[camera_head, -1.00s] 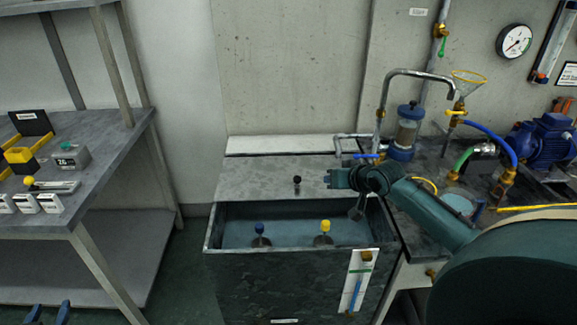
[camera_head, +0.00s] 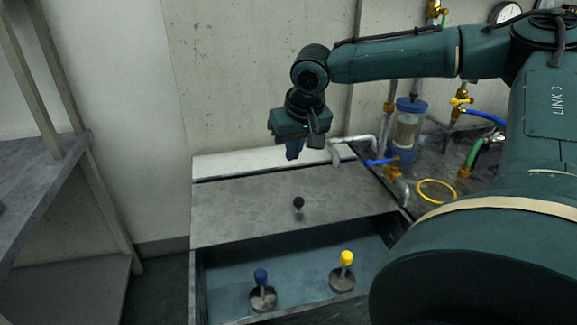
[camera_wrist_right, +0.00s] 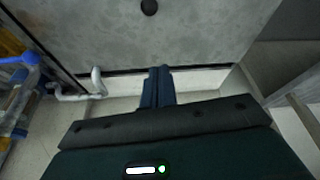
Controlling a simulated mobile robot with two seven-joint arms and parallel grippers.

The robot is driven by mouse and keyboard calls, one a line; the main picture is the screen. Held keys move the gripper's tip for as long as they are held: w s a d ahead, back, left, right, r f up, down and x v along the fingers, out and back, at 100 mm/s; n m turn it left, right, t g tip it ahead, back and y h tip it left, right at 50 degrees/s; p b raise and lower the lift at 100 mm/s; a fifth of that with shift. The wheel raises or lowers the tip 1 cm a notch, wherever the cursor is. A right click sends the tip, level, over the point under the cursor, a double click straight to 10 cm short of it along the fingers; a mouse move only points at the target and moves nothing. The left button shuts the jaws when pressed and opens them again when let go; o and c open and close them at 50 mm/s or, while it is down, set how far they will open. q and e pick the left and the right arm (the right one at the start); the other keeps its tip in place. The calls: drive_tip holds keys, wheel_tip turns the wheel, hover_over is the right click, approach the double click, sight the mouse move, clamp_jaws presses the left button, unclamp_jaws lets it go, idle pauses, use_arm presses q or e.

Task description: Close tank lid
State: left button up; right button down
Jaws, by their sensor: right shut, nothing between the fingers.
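The tank lid (camera_head: 250,210) is a flat grey sliding panel with a black knob (camera_head: 298,203). It covers the back part of the tank (camera_head: 198,290), and the front part is open, showing bluish liquid inside. In the right wrist view the lid (camera_wrist_right: 200,35) fills the top, with the knob (camera_wrist_right: 149,7) at the upper edge. My right gripper (camera_head: 293,152) is shut and empty, raised above the lid's back edge, behind the knob and apart from it. Its two closed fingers (camera_wrist_right: 158,85) show in the right wrist view. My left gripper is out of view.
Inside the open tank stand a blue-topped fitting (camera_head: 262,291) and a yellow-topped fitting (camera_head: 343,272). Right of the lid are a clear-bodied blue filter (camera_head: 406,130), hoses and a yellow ring (camera_head: 437,191). A grey shelf unit (camera_head: 75,275) stands left, with a gap before the tank.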

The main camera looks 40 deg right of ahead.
drive_tip(key=b, duration=0.2)
hover_over(291, 200)
drive_tip(key=w, duration=0.2)
drive_tip(key=f, duration=0.8)
drive_tip(key=shift+s+d+f, duration=0.1)
drive_tip(key=shift+d+f, duration=0.2)
drive_tip(key=shift+f, duration=0.1)
drive_tip(key=s, duration=0.1)
drive_tip(key=s+a, duration=0.1)
drive_tip(key=s, duration=0.1)
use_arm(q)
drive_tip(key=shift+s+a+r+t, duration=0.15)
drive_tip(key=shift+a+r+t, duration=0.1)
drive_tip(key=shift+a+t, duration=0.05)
use_arm(e)
drive_tip(key=shift+s+a+f, duration=0.1)
drive_tip(key=shift+s+f, duration=0.05)
drive_tip(key=shift+s, duration=0.25)
use_arm(q)
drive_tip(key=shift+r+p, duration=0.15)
drive_tip(key=shift+p, duration=0.35)
use_arm(e)
drive_tip(key=shift+s, duration=0.1)
